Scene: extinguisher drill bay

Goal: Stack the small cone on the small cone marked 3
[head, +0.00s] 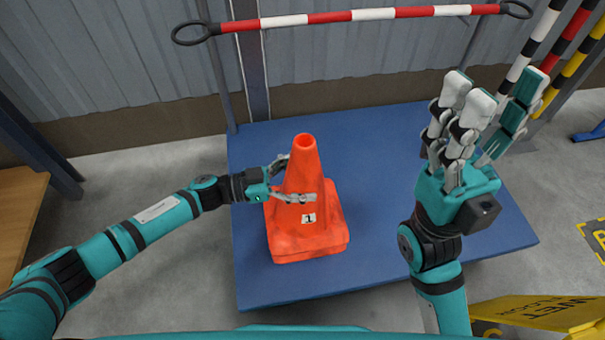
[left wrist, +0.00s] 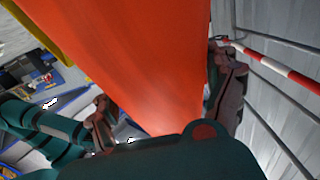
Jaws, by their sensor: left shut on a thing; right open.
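An orange cone (head: 305,230) with a white label reading 1 stands upright on the blue platform (head: 375,270). Its base edge looks doubled, but I cannot tell whether another cone is under it. My left gripper (head: 298,180) is shut on this cone's upper body from the left. In the left wrist view the orange cone (left wrist: 150,60) fills the space between the fingers of the left gripper (left wrist: 170,105). My right gripper (head: 488,112) is open and empty, fingers pointing up, over the platform's right side. No label reading 3 is visible.
A red-and-white striped bar (head: 370,14) runs across the back. Striped poles (head: 570,60) stand at the back right. A yellow wet-floor sign (head: 540,312) is at the lower right. A wooden bench (head: 18,215) is at the left.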

